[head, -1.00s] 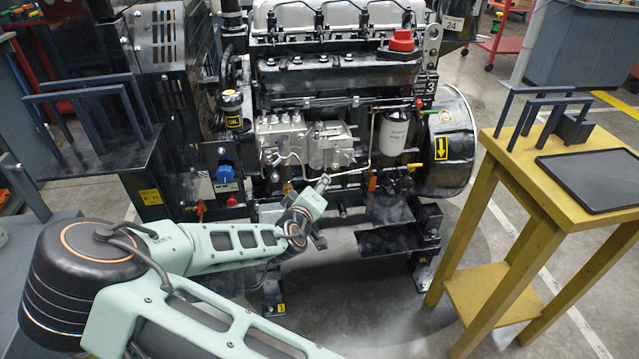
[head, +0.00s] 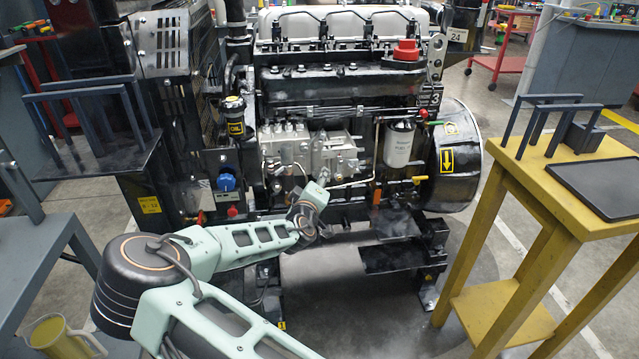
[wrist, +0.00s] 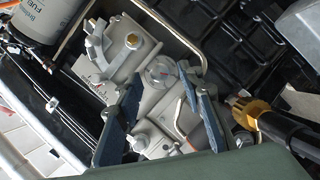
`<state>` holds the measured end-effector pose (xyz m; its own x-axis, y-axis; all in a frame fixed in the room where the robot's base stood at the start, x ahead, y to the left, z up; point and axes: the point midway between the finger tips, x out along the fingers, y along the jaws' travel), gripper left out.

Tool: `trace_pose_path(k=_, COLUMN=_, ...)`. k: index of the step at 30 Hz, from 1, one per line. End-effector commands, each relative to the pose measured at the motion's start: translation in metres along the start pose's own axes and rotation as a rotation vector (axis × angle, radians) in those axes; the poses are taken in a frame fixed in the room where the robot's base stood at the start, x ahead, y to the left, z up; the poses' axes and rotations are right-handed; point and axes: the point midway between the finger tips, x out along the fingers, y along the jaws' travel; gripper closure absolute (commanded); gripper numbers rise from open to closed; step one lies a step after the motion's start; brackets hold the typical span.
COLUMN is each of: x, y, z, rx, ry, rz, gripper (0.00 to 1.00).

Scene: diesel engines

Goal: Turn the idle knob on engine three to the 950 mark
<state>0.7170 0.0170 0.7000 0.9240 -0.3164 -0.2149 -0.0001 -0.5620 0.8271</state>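Engine three (head: 350,85) stands ahead in the head view, with a "3" label near its right end. On its side is a grey metal pump housing (head: 335,153), also in the wrist view (wrist: 110,75). A round grey dial with a small red mark (wrist: 161,72) sits on this housing and looks like the idle knob. I cannot read its marks. My gripper (wrist: 160,80) is open, its two dark blue fingers on either side of the dial in the picture. I cannot tell if they touch it. In the head view my gripper (head: 324,178) is small, in front of the housing.
A white fuel filter (head: 398,145) hangs right of the housing. A blue knob (head: 226,182) is on a panel to the left. In the wrist view a brass fitting with black hose (wrist: 255,110) lies close right of the fingers. A yellow table (head: 545,165) stands at right.

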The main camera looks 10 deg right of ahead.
Motion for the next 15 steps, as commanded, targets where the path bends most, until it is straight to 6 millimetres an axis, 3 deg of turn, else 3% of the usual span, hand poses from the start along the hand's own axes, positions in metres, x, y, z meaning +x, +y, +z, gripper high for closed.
trace_pose_path(k=4, x=0.0114, y=-0.0002, z=0.0006, rx=0.000, ry=0.000, rz=0.001, gripper=0.65)
trace_pose_path(k=13, x=0.0135, y=0.0001, z=0.0001, rx=0.000, ry=0.000, rz=0.000, gripper=0.65)
trace_pose_path(k=15, x=0.0134, y=0.0001, z=0.0001, rx=0.000, ry=0.000, rz=0.000, gripper=0.72)
